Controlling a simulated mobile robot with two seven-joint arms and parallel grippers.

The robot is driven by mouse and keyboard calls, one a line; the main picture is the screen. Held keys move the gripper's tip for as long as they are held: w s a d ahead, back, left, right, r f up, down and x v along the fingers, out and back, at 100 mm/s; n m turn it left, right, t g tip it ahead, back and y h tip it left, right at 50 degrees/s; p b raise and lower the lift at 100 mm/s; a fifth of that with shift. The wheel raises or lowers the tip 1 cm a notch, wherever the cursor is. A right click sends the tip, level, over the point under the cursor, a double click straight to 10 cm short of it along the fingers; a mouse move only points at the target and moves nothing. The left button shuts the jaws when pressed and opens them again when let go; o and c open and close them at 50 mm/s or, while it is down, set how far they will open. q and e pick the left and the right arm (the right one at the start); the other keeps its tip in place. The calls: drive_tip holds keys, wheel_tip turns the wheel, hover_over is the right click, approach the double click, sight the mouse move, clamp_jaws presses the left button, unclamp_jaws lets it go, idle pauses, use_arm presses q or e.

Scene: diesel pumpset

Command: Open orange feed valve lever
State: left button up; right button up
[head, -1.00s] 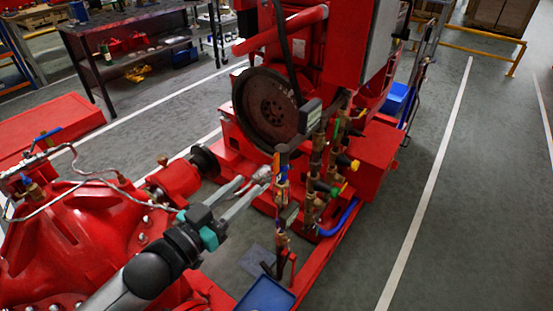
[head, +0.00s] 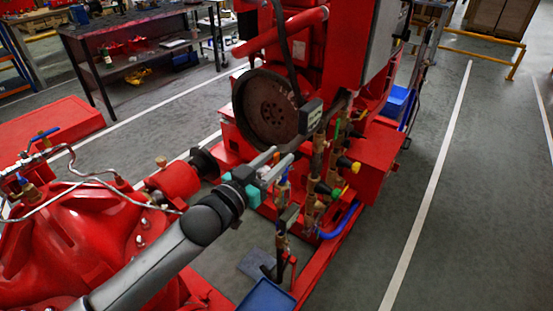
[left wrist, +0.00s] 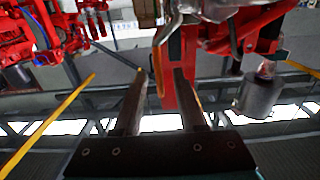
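My left gripper (head: 283,160) reaches in from the lower left to the vertical valve pipework in front of the red pumpset. In the left wrist view, its two fingers (left wrist: 160,72) are apart with a gap between them. A thin, upright orange lever (left wrist: 157,66) shows between the fingertips, nearer the left one; I cannot tell whether it touches. In the head view, the lever is largely hidden by the gripper. The brass valve pipework (head: 317,165) stands just right of the fingertips. My right gripper is not in view.
A dark flywheel (head: 268,107) is just behind my left gripper. A green-handled valve (head: 322,188) and a yellow one (head: 347,163) sit to the right. A blue tray (head: 266,296) lies below. Open floor (head: 390,200) is on the right.

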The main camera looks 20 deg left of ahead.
use_arm(q)
drive_tip(key=shift+w, duration=0.1)
clamp_jaws()
idle(0.3)
idle(1.2)
